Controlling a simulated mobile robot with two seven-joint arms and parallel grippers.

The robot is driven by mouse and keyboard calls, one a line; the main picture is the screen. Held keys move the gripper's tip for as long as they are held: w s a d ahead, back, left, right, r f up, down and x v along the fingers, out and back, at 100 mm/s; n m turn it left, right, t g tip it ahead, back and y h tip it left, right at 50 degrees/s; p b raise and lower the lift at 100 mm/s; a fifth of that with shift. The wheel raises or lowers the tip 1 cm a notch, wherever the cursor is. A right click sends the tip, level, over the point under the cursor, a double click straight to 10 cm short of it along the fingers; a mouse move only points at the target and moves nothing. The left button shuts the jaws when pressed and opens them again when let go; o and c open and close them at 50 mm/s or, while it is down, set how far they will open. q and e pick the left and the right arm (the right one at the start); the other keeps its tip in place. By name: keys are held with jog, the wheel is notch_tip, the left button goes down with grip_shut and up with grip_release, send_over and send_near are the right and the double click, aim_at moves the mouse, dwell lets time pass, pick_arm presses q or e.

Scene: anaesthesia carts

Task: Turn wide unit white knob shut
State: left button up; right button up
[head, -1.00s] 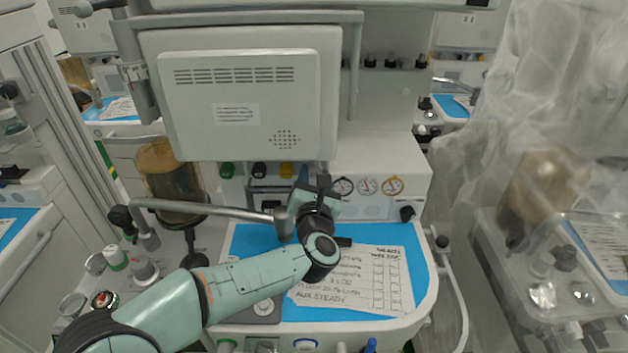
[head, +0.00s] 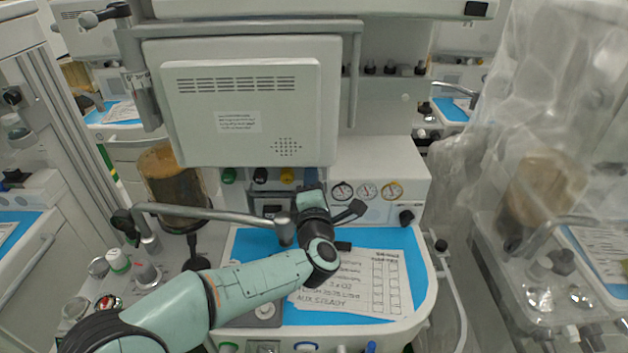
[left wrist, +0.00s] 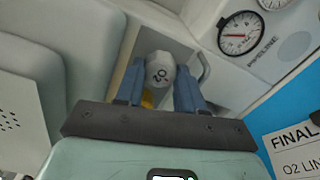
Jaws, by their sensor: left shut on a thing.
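The white knob (left wrist: 160,70), marked O2, shows in the left wrist view between the two blue fingers of my left gripper (left wrist: 158,88). The fingers sit on either side of it and are shut on it. In the head view my left gripper (head: 311,180) reaches the front of the wide unit (head: 385,150), just left of the gauges. The white knob is hidden there behind the gripper and wrist. My right gripper is not in view.
Dial gauges (head: 367,191) sit right of the gripper. A monitor (head: 240,110) hangs above it, and a grey rail arm (head: 205,212) runs close on the left. Below lies a blue worktop (head: 400,240) with a paper checklist (head: 375,285). Green, black and yellow knobs are left.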

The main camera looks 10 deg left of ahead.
pick_arm(q)
jog(key=m+p, duration=1.4)
jog(key=m, duration=1.9)
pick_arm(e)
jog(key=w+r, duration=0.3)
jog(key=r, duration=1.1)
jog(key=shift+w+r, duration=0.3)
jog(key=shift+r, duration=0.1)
pick_arm(q)
jog(key=shift+f+m, duration=0.1)
jog(key=shift+m, duration=0.2)
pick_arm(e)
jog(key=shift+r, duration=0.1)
pick_arm(q)
jog(key=o, duration=1)
jog(key=shift+o, duration=0.2)
